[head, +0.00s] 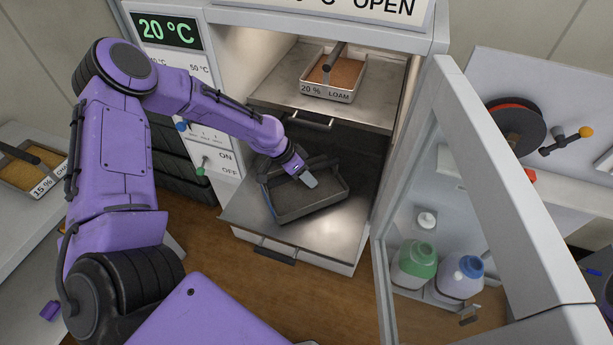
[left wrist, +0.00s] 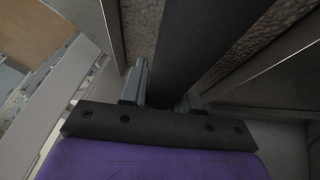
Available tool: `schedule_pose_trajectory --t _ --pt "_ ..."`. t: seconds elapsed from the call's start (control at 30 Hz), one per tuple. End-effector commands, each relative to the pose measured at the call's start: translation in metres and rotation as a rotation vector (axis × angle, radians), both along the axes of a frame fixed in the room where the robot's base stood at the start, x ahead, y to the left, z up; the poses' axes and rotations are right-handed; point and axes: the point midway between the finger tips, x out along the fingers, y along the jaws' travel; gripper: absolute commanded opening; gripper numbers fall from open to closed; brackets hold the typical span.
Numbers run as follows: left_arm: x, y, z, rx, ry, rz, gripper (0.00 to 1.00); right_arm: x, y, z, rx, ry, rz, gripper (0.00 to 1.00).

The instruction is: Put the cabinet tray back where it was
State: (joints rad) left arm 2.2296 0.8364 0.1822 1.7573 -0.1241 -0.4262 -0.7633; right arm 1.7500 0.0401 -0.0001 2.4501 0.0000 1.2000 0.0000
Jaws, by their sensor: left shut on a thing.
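A grey tray (head: 318,211) with dark grey contents is at the lower pulled-out shelf (head: 340,236) of the open cabinet, turned askew to the shelf's edges. I cannot tell whether it rests on the shelf or hangs just above it. My left gripper (head: 309,180) reaches in from the left over the tray and is shut on its dark handle. In the left wrist view the handle (left wrist: 190,40) runs between the two fingers (left wrist: 163,92), with grainy material beyond it. Part of the tray is hidden behind the gripper. My right gripper is out of view.
A tray labelled 20 % LOAM (head: 330,90) stands on the upper shelf (head: 285,88). The cabinet's glass door (head: 440,200) stands open at the right, with bottles (head: 416,261) seen through it. A 15 % tray (head: 25,172) is at the far left. The control panel (head: 190,70) reads 20 °C.

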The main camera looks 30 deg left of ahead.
Motion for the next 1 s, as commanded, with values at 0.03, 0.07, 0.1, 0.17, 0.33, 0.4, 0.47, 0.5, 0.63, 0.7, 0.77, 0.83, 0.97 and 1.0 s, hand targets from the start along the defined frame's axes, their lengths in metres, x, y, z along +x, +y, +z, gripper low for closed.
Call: schedule_pose_trajectory --t 0.03,0.07,0.1,0.17,0.33,0.4,0.47,0.5,0.63,0.7,0.77,0.83,0.97,1.0 --pt "0.001 0.000 -0.002 -0.001 -0.002 0.001 0.00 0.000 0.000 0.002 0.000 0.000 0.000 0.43" --pt "0.001 0.000 -0.003 -0.001 -0.002 0.001 0.00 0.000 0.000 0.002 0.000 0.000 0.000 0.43" --pt "0.001 0.000 -0.004 -0.001 -0.004 0.001 0.00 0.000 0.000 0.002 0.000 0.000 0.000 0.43" --pt "0.001 0.000 -0.004 -0.001 -0.004 0.001 0.00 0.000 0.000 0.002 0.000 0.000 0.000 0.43" --pt "0.001 0.000 -0.005 -0.001 -0.004 0.001 0.00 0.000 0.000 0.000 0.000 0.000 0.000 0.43" --pt "0.001 0.000 -0.008 -0.001 -0.004 0.001 0.00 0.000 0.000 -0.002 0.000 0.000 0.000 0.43" --pt "0.000 0.000 -0.009 0.000 -0.002 0.000 0.37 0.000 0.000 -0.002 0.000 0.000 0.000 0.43" --pt "0.000 0.000 -0.009 0.000 -0.002 0.000 0.50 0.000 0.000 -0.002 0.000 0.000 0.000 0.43" --pt "0.000 0.000 -0.008 0.000 -0.002 0.000 0.56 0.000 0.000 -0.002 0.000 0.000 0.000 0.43" --pt "0.000 0.000 -0.008 0.000 -0.002 0.000 0.56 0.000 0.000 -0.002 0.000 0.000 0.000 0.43" --pt "0.000 0.000 -0.008 -0.001 -0.002 0.000 0.56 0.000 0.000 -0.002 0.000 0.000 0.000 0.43" --pt "0.000 0.000 -0.005 0.000 -0.002 0.000 0.56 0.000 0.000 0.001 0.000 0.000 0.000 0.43" --pt "-0.002 0.006 0.008 0.000 -0.007 0.001 0.56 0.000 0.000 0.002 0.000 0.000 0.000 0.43" --pt "-0.004 0.009 0.015 -0.001 -0.008 0.000 0.56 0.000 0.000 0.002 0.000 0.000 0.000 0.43"
